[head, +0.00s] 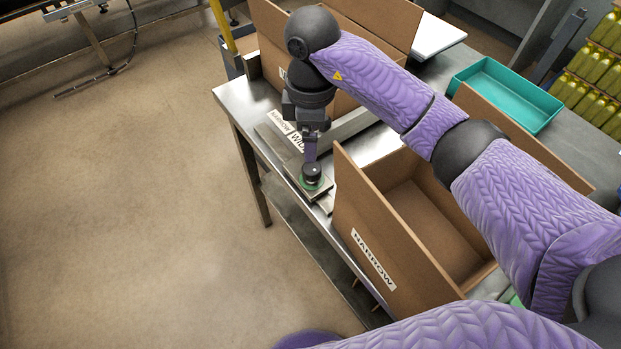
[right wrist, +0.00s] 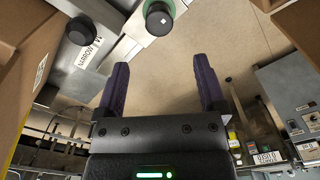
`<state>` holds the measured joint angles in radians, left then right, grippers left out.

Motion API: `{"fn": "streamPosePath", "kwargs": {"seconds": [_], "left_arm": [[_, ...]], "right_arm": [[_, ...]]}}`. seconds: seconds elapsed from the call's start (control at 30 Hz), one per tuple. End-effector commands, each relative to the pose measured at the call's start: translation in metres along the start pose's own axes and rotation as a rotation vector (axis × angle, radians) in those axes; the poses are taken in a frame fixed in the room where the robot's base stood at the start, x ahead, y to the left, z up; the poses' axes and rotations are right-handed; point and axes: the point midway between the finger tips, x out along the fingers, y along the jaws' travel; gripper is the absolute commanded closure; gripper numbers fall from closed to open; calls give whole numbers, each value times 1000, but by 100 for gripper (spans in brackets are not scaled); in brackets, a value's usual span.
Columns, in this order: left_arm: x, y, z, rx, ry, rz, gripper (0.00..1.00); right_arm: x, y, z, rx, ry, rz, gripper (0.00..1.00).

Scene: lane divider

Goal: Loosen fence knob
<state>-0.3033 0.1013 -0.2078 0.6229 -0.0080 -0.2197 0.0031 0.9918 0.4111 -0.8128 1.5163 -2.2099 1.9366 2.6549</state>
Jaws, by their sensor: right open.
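A black knob (head: 312,171) with a green ring around its base sits at the near end of a metal fence plate (head: 321,188) on the bench edge. My right gripper (head: 311,152) points down just above this knob in the head view. In the right wrist view its two purple fingers (right wrist: 162,75) are wide apart with nothing between them. There the green-ringed knob (right wrist: 159,21) lies beyond the fingertips, near the top edge. A second black knob (right wrist: 81,31) is left of it, by a NARROW label (right wrist: 88,53). My left gripper is not in view.
An open cardboard box (head: 385,250) labelled NARROW stands close to the right of the knob. Another box (head: 268,28) stands behind the fence. A teal tray (head: 508,93) is at the back right. The floor left of the bench is free.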

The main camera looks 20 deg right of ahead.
Motion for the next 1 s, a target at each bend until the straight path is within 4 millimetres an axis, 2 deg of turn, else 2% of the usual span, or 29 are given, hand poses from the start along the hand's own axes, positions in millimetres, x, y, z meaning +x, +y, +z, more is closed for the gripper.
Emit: {"fn": "streamPosePath", "kwargs": {"seconds": [0.03,0.17,0.4,0.5,0.6,0.83,0.87,1.0], "left_arm": [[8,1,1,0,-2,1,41],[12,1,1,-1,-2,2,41],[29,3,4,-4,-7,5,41],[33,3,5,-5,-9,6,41],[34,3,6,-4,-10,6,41],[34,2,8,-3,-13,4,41],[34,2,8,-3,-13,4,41],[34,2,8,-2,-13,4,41]], "right_arm": [[10,0,0,0,-1,-3,10],[25,0,0,1,-1,-4,10],[83,-1,0,1,-3,-5,10],[97,0,0,0,-1,-4,10],[104,0,0,0,0,-2,10],[104,0,0,0,0,-1,10],[104,0,0,0,0,-1,12],[104,0,0,0,0,-1,42]]}}
